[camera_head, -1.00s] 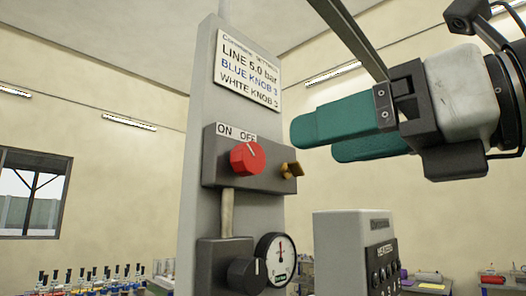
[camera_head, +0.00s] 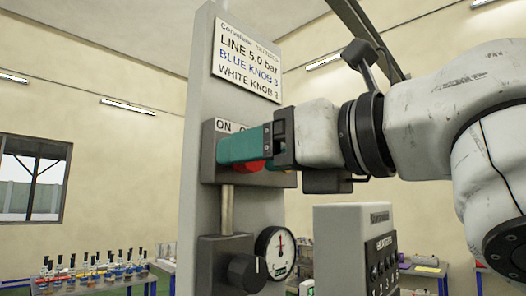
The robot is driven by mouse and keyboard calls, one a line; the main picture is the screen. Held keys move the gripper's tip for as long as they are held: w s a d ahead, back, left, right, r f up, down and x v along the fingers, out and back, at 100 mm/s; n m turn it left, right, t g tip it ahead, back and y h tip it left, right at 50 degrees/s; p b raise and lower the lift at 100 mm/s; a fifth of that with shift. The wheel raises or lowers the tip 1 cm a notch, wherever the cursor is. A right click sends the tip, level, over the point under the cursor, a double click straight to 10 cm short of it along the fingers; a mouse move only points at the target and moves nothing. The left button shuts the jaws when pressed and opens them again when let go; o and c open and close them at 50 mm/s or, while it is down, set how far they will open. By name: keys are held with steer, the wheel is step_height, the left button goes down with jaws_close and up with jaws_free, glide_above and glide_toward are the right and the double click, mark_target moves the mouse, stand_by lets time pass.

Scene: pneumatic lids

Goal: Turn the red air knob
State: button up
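The red air knob (camera_head: 250,166) is on a dark grey box (camera_head: 208,170) fixed to the grey column. Only its lower edge shows; my gripper covers the rest. An "ON" label (camera_head: 227,125) sits above it, with the OFF side mostly hidden. My gripper (camera_head: 228,152) reaches in from the right, its teal fingers lying across the knob's front. The near finger hides most of the other, so I cannot tell whether they are closed on the knob or just around it. The knob's pointer mark is hidden.
Below are a black knob (camera_head: 246,272) and a round white gauge (camera_head: 275,252) with a red needle. A grey panel box (camera_head: 350,250) stands close under my arm at right. A sign (camera_head: 246,60) is above. Benches with several bottles (camera_head: 90,270) are behind at left.

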steer(key=c, duration=1)
steer(key=shift+c, duration=0.2)
steer(key=shift+m, duration=8.9)
steer(key=o, duration=1.1)
steer(key=shift+c, duration=0.2)
